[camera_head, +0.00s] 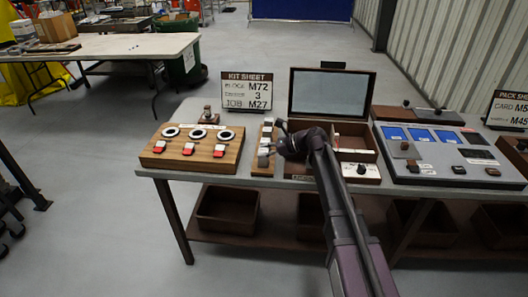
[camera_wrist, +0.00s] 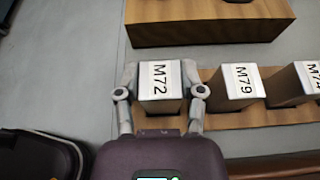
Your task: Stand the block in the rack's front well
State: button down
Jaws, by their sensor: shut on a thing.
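The block marked M72 (camera_wrist: 160,78) is between the two fingers of my gripper (camera_wrist: 160,92) in the wrist view, its label facing up. The fingers press on its left and right sides. A narrow wooden rack (camera_head: 262,170) stands on the table, with the gripper (camera_head: 271,148) over its front half in the head view. Blocks M79 (camera_wrist: 240,84) and M74 (camera_wrist: 308,78) stand in the rack to the right of M72 in the wrist view. M72 is at the rack's front end; its bottom is hidden, so I cannot tell whether it is seated.
A wooden board (camera_head: 176,160) with rings and red-and-white pieces lies left of the rack. A kit sheet (camera_head: 247,91) reading block M72 stands behind.

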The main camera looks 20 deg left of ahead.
jog(key=shift+f+b, duration=0.4)
jog(key=shift+f, duration=0.05)
dwell(0.4)
jog(key=shift+c, duration=0.6)
grip_release()
jog(key=shift+o, duration=0.2)
jog(key=shift+o, duration=0.4)
jog(key=shift+r+p, duration=4.55)
